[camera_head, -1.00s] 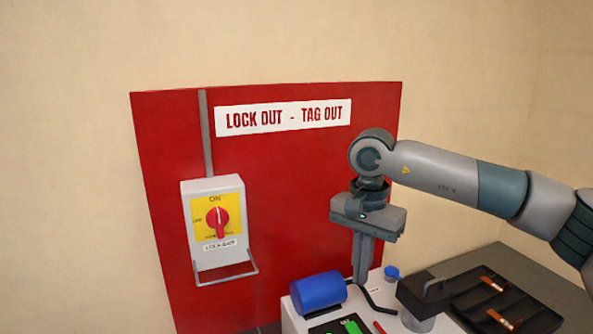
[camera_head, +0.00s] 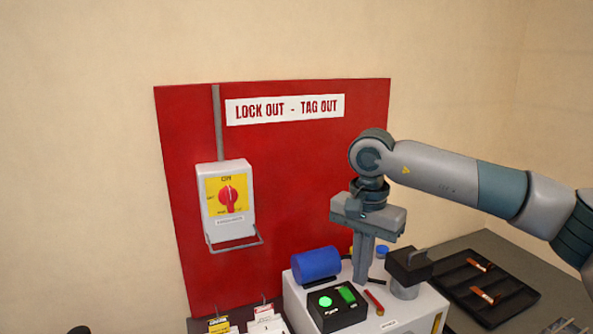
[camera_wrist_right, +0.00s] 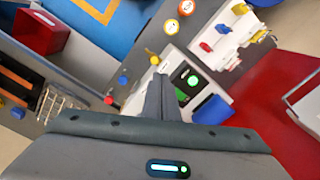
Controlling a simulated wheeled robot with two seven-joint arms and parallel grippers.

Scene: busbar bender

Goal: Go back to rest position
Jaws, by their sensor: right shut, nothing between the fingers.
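My right gripper (camera_head: 361,282) hangs pointing down above the white bender machine (camera_head: 420,310), its fingers together with nothing between them. In the right wrist view its closed fingers (camera_wrist_right: 162,98) point toward the machine. The machine carries a blue cylinder (camera_head: 316,264), a black control box (camera_head: 337,307) with a lit green button and a green switch, a red-handled piece (camera_head: 374,302) and a dark bending head (camera_head: 408,266). My left gripper does not show; a small dark shape (camera_head: 79,330) at the bottom left edge is too cut off to identify.
A red lockout board (camera_head: 290,180) stands behind, with a rotary switch box (camera_head: 228,200) on it. A black tray (camera_head: 485,312) with copper pieces lies to the right. Yellow and red-white tags (camera_head: 265,322) stand at bottom left. A red bin (camera_wrist_right: 40,32) shows in the wrist view.

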